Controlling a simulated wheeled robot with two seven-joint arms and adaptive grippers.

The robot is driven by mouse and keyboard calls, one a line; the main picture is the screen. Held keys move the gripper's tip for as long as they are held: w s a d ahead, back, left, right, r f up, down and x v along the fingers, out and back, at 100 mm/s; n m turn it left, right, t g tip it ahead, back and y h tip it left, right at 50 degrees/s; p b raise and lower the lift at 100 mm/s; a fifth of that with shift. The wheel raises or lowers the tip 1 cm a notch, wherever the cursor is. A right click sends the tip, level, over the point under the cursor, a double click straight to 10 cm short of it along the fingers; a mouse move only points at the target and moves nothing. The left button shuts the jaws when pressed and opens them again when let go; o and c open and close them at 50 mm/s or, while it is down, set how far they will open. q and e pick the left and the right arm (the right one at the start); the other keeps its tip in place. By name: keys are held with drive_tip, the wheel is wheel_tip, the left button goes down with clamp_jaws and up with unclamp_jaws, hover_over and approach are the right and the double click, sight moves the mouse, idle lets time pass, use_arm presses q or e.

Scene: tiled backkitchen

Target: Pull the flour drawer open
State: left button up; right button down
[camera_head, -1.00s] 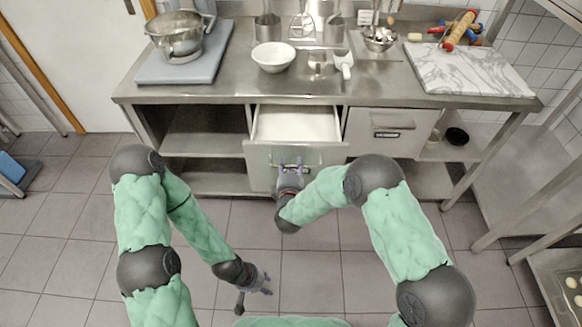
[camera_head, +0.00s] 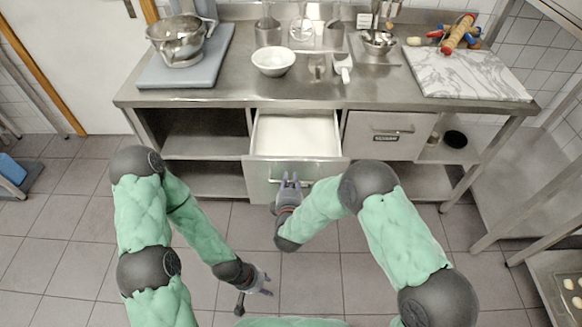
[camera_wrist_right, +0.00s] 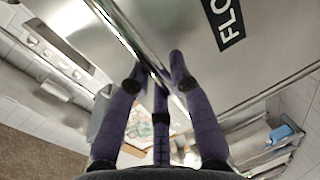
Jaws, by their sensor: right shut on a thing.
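The flour drawer (camera_head: 325,171) is pulled out from under the steel counter, and white flour (camera_head: 296,134) shows inside it. My right gripper (camera_head: 290,179) is at the middle of the drawer front. In the right wrist view, its purple fingers (camera_wrist_right: 155,78) are closed around the metal bar handle (camera_wrist_right: 137,47). The drawer front (camera_wrist_right: 270,55) beside them carries a black label (camera_wrist_right: 226,20) with the letters "FLO" in sight. The gripper hides much of the handle in the head view. My left gripper (camera_head: 266,285) is open and empty, low over the floor.
A second drawer (camera_head: 385,130) to the right is shut. Open shelves (camera_head: 205,140) lie to the left. The counter top (camera_head: 225,90) holds a white bowl (camera_head: 273,62), a pot and a marble board (camera_head: 466,75). The tiled floor before the drawer is clear apart from my arms.

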drive_tip(key=s, duration=0.4)
drive_tip(key=shift+s+f+p, duration=0.1)
drive_tip(key=shift+s+p, duration=0.25)
drive_tip(key=c, duration=1.1)
unclamp_jaws()
drive_tip(key=shift+w, duration=0.1)
drive_tip(key=v, duration=1.2)
